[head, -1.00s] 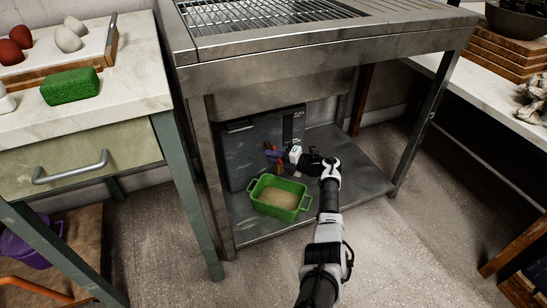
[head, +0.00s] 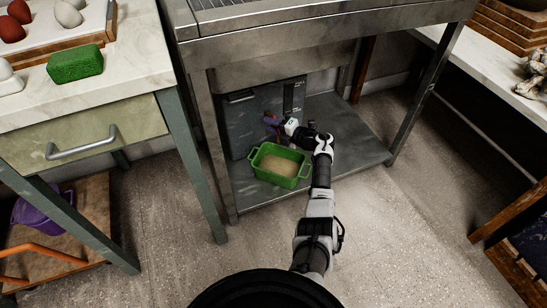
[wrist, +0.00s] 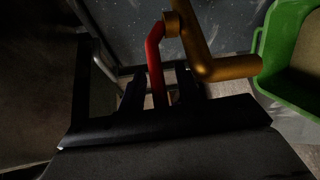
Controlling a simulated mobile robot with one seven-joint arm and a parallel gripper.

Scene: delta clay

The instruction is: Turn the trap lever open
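The red trap lever (wrist: 154,52) shows in the wrist view, joined to a brass pipe (wrist: 205,55) with an elbow. The lever's lower end lies between the two dark fingers of my gripper (wrist: 161,92). The fingers look spread, with a narrow gap on each side of the lever; contact is not clear. In the head view my gripper (head: 281,127) reaches under the steel sink, in front of a dark grey box (head: 250,120). There the lever and pipe are small and partly hidden by my gripper.
A green tub (head: 280,168) of tan material stands on the steel lower shelf (head: 345,145), just below my gripper; its edge also shows in the wrist view (wrist: 280,50). Sink legs stand on both sides. A drawer table (head: 90,125) is at left. The right shelf area is clear.

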